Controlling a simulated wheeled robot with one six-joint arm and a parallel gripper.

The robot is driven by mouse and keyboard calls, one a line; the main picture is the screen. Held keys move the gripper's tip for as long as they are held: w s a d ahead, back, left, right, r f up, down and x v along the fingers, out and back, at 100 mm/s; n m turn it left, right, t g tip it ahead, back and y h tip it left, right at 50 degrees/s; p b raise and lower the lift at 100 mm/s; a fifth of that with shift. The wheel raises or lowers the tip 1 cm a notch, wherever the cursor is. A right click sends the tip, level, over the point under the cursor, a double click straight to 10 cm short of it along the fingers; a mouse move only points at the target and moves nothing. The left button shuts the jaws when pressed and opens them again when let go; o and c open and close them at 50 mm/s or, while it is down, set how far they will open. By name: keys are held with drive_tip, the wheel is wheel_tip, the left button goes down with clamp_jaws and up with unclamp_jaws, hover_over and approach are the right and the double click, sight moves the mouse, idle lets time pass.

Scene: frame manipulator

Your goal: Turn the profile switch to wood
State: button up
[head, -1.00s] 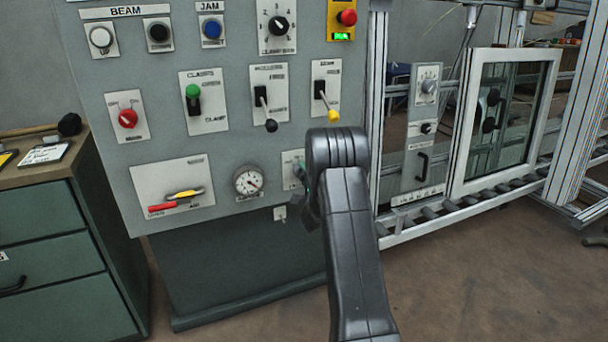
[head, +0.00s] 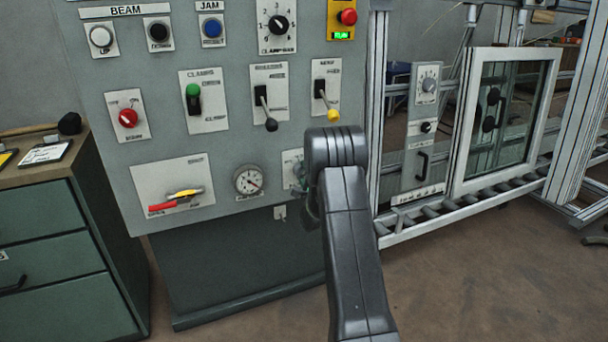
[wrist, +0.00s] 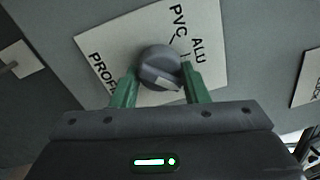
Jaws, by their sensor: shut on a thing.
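The profile switch (wrist: 160,62) is a grey round knob on a white plate (wrist: 109,42) in the wrist view. PVC and ALU labels show on the plate, with part of PROFILE at its left; I cannot see a wood label. A pale mark on the knob points to the lower right of the wrist picture, beside the right finger. My gripper (wrist: 159,75) has its green fingers on either side of the knob and is shut on it. In the head view the plate (head: 291,158) is partly hidden behind my arm, and the knob is largely covered.
A metal frame with a window (head: 505,115) stands to the right. Green drawers (head: 55,255) stand at the left.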

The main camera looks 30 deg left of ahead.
drive_tip(key=o, duration=1)
drive_tip(key=shift+c, duration=0.2)
drive_tip(key=p+v, duration=0.1)
drive_tip(key=v, duration=1.2)
drive_tip(key=shift+s+d+p, duration=0.3)
drive_tip(key=shift+p, duration=0.1)
drive_tip(key=b+x, duration=0.1)
drive_tip(key=x, duration=1.3)
drive_tip(key=shift+f+b, duration=0.1)
drive_tip(key=shift+b, duration=0.25)
drive_tip(key=shift+d, duration=0.1)
